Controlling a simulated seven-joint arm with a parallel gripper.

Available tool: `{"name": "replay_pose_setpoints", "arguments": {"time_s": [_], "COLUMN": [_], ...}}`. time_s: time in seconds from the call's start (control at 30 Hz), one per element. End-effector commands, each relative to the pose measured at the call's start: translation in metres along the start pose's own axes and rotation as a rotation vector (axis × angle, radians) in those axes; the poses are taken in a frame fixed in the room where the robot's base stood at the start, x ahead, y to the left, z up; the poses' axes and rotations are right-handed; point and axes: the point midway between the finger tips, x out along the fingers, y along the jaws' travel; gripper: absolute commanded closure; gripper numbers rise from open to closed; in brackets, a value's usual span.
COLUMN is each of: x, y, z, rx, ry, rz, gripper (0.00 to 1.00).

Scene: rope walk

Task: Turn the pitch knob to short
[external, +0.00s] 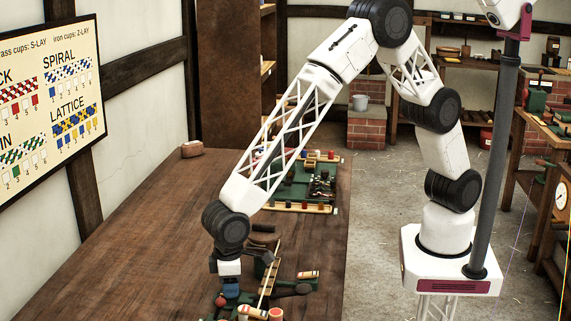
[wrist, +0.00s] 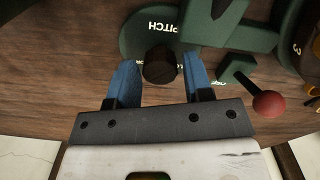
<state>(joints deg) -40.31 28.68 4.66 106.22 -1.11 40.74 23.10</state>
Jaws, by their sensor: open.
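The pitch knob (wrist: 160,66) is a dark brown round knob on a dark green plate (wrist: 135,38) in the wrist view. The word PITCH reads upside down on the plate beyond it. Smaller white lettering lies beside the knob and is partly covered, so I cannot read its setting. My gripper (wrist: 158,74) is open, with one blue finger on each side of the knob and a gap visible on both sides. In the external view my gripper (external: 230,290) points down over the green machine at the table's near end, and the knob cannot be made out there.
A lever with a red ball (wrist: 270,103) stands close right of the fingers in the wrist view. Green machine parts (wrist: 232,25) rise beyond it.

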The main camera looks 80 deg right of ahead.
Motion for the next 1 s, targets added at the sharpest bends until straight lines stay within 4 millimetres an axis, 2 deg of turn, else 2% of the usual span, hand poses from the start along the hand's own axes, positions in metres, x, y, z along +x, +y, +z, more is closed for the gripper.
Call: {"name": "replay_pose_setpoints", "arguments": {"time_s": [0.37, 0.6, 1.0], "x": [0.0034, 0.0033, 0.0030], "y": [0.0001, 0.0001, 0.0001], "z": [0.0001, 0.0001, 0.0003], "rx": [0.000, 0.000, 0.057], "ry": [0.000, 0.000, -0.001], "rz": [0.000, 0.000, 0.000], "gripper": [0.54, 0.88, 0.88]}}
